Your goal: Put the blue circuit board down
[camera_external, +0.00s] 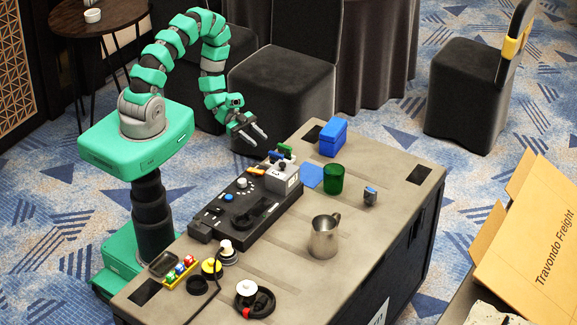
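My gripper (261,139) is raised beyond the left edge of the table, near the rear end of the black control panel. Its two fingers point down to the right and look slightly apart, with nothing visible between them.
The grey table (290,258) holds the black panel (245,205) with a grey device (283,178), a blue box (333,138), a green cup (333,180), a metal mug (324,238) and a small dark-blue item (370,195). Connectors and cables crowd the front left. The right side is fairly clear.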

